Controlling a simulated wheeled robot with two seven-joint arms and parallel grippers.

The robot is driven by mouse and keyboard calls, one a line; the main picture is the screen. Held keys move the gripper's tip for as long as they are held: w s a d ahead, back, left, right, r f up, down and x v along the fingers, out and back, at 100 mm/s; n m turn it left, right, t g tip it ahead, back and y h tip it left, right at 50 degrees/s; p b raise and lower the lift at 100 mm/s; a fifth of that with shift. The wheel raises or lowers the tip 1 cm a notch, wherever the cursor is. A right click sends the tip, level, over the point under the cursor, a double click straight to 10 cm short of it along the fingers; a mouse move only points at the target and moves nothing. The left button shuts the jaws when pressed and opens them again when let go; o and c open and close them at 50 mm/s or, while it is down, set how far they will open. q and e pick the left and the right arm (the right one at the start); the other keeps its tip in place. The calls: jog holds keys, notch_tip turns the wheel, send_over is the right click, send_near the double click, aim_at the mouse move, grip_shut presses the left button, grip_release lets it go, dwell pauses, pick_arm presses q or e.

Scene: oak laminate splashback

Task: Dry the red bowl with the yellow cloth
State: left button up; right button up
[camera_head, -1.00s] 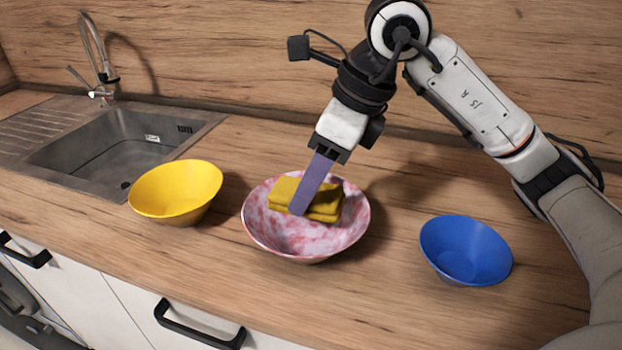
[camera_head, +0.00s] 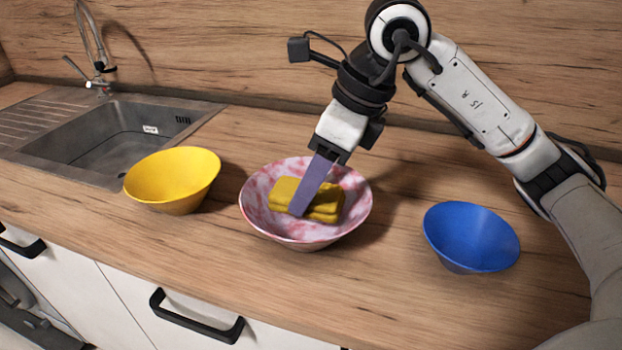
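The red bowl (camera_head: 265,226), marbled red and white, stands upright on the worktop in the middle of the head view. The yellow cloth (camera_head: 322,206) is a folded pad inside it. My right gripper (camera_head: 299,208) reaches down into the bowl from above. One purple finger shows, lying over the cloth's near left part, and the other finger is hidden. The cloth keeps its place against the finger between frames, so the gripper appears shut on it. My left gripper is out of view.
A yellow bowl (camera_head: 173,178) stands left of the red bowl, and a blue bowl (camera_head: 470,238) stands to the right. A sink (camera_head: 110,142) with a tap (camera_head: 98,72) is at the back left. The wooden worktop (camera_head: 365,285) is clear in front, with drawer handles below.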

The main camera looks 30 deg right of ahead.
jog(key=shift+f+b, duration=0.8)
jog(key=shift+f, duration=0.25)
jog(key=shift+a, duration=0.1)
jog(key=shift+s+a, duration=0.25)
jog(key=shift+s, duration=0.05)
jog(key=shift+w+d+r, duration=0.1)
jog(key=shift+w+d, duration=0.55)
jog(key=shift+d, duration=0.05)
jog(key=shift+s+a, duration=0.7)
jog(key=shift+w, duration=0.1)
